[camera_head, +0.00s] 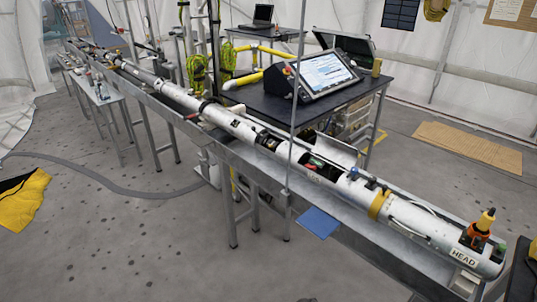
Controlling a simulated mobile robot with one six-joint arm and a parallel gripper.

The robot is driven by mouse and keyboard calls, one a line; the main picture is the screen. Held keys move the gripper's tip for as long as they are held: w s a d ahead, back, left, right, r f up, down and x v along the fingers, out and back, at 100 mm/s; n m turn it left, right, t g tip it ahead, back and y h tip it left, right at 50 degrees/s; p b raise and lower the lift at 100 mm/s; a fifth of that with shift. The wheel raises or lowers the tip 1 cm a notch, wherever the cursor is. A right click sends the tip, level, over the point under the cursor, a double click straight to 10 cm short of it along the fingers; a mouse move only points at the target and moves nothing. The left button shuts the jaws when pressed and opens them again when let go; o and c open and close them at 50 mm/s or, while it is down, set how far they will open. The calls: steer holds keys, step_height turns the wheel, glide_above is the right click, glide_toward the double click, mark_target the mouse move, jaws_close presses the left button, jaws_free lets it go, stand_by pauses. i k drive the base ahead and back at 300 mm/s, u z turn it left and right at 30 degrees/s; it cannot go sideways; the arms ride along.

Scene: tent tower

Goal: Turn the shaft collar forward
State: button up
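A long white tube (425,228) lies in a grey metal trough, running from the far left to the near right. Its near end is labelled HEAD (464,257). A yellow band (379,204) goes around the tube, with a small blue part (354,173) left of it. Farther left the tube has an open section with dark parts inside, beside a raised white curved cover (331,149). An orange and yellow fitting (482,229) stands upright on the head end. I cannot tell which part is the shaft collar. My gripper is not in view.
A black table (345,99) with a tilted screen console (324,73) stands behind the tube. A thin upright pole (296,100) rises in front of the trough. A blue sheet (317,222) shows below the trough. The grey floor at the front left is mostly clear.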

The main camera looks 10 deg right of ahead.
mark_target(272, 144)
steer(key=k, duration=1.15)
steer(key=u, duration=0.25)
steer(key=i, duration=0.55)
steer(key=u, duration=0.7)
steer(key=i, duration=0.7)
steer(key=u, duration=0.6)
steer(key=i, duration=0.8)
steer(key=u, duration=0.15)
